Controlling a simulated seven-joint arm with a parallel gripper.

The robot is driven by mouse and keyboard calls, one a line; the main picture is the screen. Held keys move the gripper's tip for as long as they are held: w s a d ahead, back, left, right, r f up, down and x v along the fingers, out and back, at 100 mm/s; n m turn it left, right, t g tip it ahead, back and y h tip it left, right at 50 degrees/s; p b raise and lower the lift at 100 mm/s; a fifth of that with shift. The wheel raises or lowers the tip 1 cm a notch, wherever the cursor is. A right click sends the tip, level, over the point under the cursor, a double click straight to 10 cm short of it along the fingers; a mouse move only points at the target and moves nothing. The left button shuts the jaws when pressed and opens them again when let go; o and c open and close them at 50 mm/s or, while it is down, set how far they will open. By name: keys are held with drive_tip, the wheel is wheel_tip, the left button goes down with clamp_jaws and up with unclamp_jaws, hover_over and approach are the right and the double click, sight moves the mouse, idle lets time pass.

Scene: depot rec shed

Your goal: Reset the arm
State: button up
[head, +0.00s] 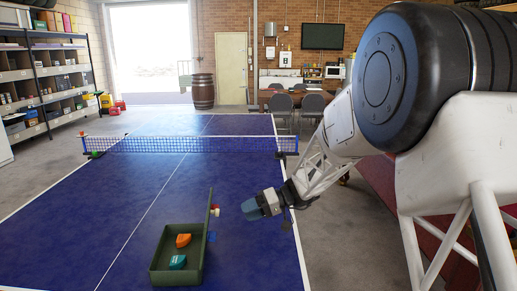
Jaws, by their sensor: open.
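My gripper (262,206) is at the end of my arm, which reaches in from the right. It is over the right side of the blue table tennis table (110,210), to the right of and beyond an open green box. The gripper is open, and I see nothing held in it. A small red and white thing (215,210) shows beside the box's raised lid, to the left of my gripper.
The green box (155,267) holds an orange item (183,240) and a teal item (177,262); its lid (209,230) stands up on the right. A net (190,145) crosses the table. The left half of the near table is clear.

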drive_tip(key=s+d+r+m+t+h, duration=0.2)
drive_tip(key=s+d+h, duration=0.2)
drive_tip(key=s, duration=0.9)
drive_tip(key=s+d+r+m+t+h, duration=0.1)
drive_tip(key=s+d+r+m+h, duration=0.2)
drive_tip(key=s+d, duration=0.7)
drive_tip(key=s+d+r+m+t+h, duration=0.2)
drive_tip(key=s+d+h, duration=0.5)
drive_tip(key=s, duration=0.9)
drive_tip(key=shift+s+r+m+t, duration=0.35)
drive_tip(key=shift+r+m, duration=0.15)
drive_tip(key=shift+m, duration=0.2)
